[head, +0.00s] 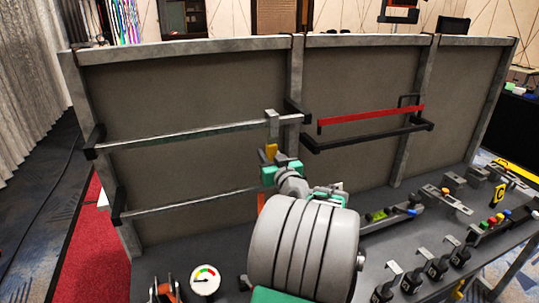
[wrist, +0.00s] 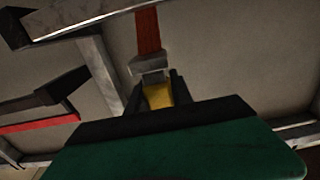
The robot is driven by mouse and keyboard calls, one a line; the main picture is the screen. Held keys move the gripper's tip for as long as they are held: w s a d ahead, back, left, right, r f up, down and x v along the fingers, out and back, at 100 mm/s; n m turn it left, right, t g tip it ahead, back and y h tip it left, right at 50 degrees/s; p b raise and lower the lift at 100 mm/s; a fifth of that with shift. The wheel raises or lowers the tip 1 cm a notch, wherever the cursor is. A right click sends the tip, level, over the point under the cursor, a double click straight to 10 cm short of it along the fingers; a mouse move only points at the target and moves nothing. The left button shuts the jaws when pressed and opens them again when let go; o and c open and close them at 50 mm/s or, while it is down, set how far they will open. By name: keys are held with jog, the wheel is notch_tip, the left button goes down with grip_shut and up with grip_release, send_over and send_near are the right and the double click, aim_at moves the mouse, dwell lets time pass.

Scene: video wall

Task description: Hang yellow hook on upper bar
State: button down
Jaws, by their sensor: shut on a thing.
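The yellow hook shows in the head view as a yellow part (head: 271,150) with a grey upper end rising in front of the upper bar (head: 190,134). My gripper (head: 270,158) is shut on the yellow part, just below that bar near its right end. The wrist view shows the yellow part (wrist: 157,95) between my dark fingers (wrist: 156,92). The grey end overlaps the upper bar in the picture; I cannot tell whether it touches or is over it. My gripper covers part of the hook.
A lower bar (head: 190,201) runs beneath. An orange-red strip (wrist: 148,30) shows beyond the yellow part in the wrist view. A red bar (head: 370,119) and black rail (head: 370,138) are on the panel to the right. A gauge (head: 205,279) and several tools occupy the tabletop.

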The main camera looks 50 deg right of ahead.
jog(key=shift+f, duration=0.4)
jog(key=c, duration=1.1)
grip_release()
jog(key=shift+o, duration=0.2)
